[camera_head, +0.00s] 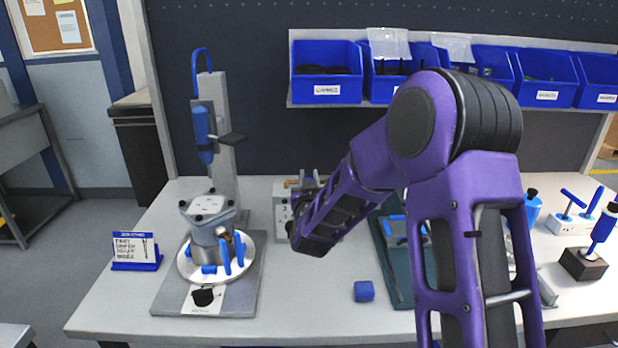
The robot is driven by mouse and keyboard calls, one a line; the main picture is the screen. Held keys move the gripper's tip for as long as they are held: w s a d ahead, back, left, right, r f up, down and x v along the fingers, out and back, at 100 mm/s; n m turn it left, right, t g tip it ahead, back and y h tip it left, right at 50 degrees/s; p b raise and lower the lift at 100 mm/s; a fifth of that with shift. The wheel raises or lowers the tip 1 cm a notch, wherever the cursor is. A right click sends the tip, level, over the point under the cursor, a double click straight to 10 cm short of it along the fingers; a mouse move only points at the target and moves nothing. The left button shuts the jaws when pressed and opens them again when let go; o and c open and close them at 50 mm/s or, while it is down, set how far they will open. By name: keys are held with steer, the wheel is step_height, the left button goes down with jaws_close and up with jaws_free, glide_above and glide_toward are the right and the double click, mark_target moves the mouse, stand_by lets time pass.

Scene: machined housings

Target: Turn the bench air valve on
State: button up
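A small light-grey block with a brass-coloured fitting (291,184) stands at the back of the bench, left of my forearm. It may be the air valve, but its right part is covered and I cannot make out a handle or its position. My purple arm reaches in from the right, and its forearm slants down to the left, ending in front of the block. A dark grey part shows just beside the block, above the forearm's end. I cannot tell whether it is part of my gripper. No fingertips are clearly visible.
A press stand (222,130) with a fixture on a round plate (250,246) is at left, with a sign (136,248) beside it. A blue cube (364,291) lies in front. A green tray (392,270) is partly behind my arm. Blue bins (327,75) line the back shelf.

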jaws_close()
stand_by(1.1)
